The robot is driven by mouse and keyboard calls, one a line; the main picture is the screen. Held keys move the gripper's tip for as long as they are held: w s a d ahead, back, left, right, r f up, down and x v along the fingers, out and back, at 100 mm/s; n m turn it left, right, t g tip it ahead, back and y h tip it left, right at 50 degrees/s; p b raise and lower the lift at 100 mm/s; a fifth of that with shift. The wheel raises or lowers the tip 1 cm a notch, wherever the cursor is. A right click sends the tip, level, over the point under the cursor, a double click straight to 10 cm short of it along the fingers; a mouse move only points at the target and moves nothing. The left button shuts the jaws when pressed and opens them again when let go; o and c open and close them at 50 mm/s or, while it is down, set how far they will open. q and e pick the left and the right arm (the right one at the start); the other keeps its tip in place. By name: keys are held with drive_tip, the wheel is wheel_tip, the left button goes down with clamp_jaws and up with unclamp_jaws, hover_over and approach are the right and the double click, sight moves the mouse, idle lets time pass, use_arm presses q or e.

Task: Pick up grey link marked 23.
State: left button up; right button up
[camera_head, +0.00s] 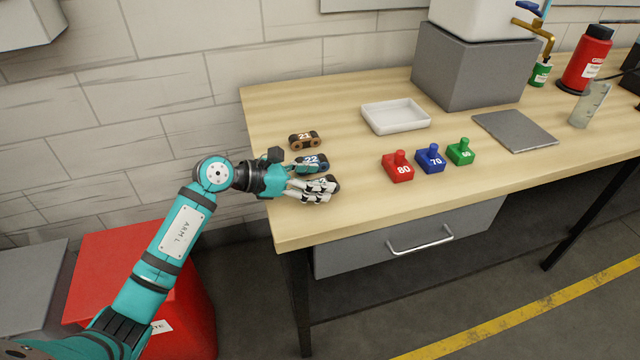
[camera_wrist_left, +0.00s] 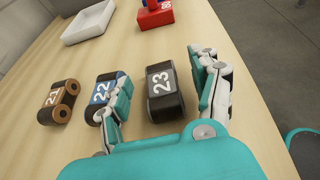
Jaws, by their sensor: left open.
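The grey link marked 23 (camera_wrist_left: 164,93) lies on the table between the two open fingers of my left gripper (camera_wrist_left: 160,98) in the left wrist view. The fingers stand on either side of it, and I cannot tell whether they touch it. In the head view my left gripper (camera_head: 317,188) covers most of this link. The blue link marked 22 (camera_wrist_left: 100,92) lies right beside the left finger, which partly covers it; it also shows in the head view (camera_head: 312,161). The brown link marked 21 (camera_wrist_left: 58,100) lies further left. My right gripper is not in view.
A white tray (camera_head: 396,117) stands behind the links. Red, blue and green numbered blocks (camera_head: 398,170) sit to the right. A grey plate (camera_head: 515,131) lies further right. A red bin (camera_head: 150,290) stands below the table's left end. The tabletop between links and blocks is clear.

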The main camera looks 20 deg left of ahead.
sight(333, 178)
use_arm(q)
drive_tip(key=x, duration=0.4)
drive_tip(key=shift+w+r+p, duration=0.1)
drive_tip(key=shift+p, duration=0.2)
drive_tip(key=c, duration=1.3)
